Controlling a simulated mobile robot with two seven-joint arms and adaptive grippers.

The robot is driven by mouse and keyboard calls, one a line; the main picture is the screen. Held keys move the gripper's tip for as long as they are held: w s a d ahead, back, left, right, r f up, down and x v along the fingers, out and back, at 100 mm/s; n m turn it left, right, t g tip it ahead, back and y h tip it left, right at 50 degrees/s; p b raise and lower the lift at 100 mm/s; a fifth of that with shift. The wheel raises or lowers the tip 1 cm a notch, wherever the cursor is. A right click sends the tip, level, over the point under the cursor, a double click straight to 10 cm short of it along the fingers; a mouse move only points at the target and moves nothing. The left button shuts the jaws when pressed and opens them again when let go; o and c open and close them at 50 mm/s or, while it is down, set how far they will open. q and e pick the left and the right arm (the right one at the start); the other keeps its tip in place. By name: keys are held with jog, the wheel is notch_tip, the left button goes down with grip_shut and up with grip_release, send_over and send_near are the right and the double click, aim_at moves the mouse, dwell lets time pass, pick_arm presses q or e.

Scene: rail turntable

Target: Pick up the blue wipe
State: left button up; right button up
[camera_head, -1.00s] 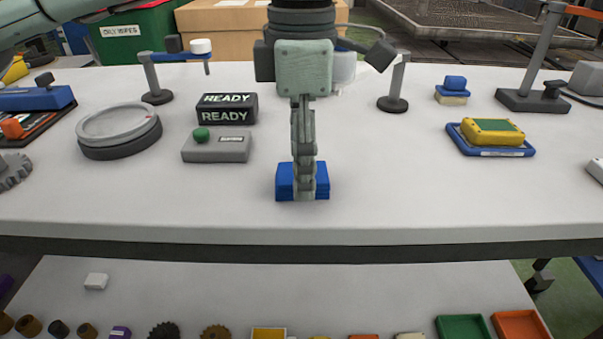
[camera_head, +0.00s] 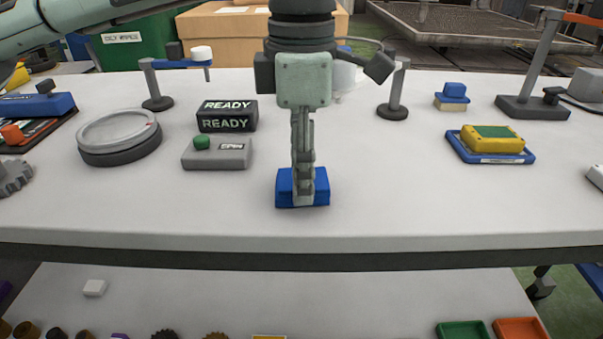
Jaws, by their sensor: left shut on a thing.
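The blue wipe (camera_head: 285,189) is a small folded blue block near the front middle of the white table (camera_head: 420,205). My left gripper (camera_head: 303,198) points straight down over it and is shut on it, with the fingers across its middle. The fingers hide the middle part of the wipe. Whether it touches the table or is just above it, I cannot tell. My right gripper is not in view.
A grey box with a green button (camera_head: 217,153), a READY sign (camera_head: 227,116) and a round grey dish (camera_head: 118,136) stand to the left. A yellow device on a blue tray (camera_head: 490,142) stands to the right. The table's front edge is close below the wipe.

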pick_arm(q)
jog(key=shift+r, duration=0.35)
jog(key=r, duration=0.3)
jog(key=shift+s+a+r+b, duration=0.2)
jog(key=shift+s+r+b, duration=0.1)
jog(key=shift+s+b, duration=0.05)
jog(key=s+a+r, duration=0.2)
jog(key=s+r, duration=0.1)
jog(key=s, duration=0.2)
jog(key=s+a+r+b, duration=0.1)
jog(key=s+a+r, duration=0.1)
jog(key=s, duration=0.3)
jog(key=shift+a+r, duration=0.3)
jog(key=shift+r, duration=0.45)
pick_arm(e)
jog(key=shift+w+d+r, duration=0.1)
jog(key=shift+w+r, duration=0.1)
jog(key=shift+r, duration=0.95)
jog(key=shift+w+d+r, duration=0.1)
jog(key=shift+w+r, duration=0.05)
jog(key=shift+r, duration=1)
pick_arm(q)
jog(key=o, duration=0.3)
jog(key=c, duration=0.4)
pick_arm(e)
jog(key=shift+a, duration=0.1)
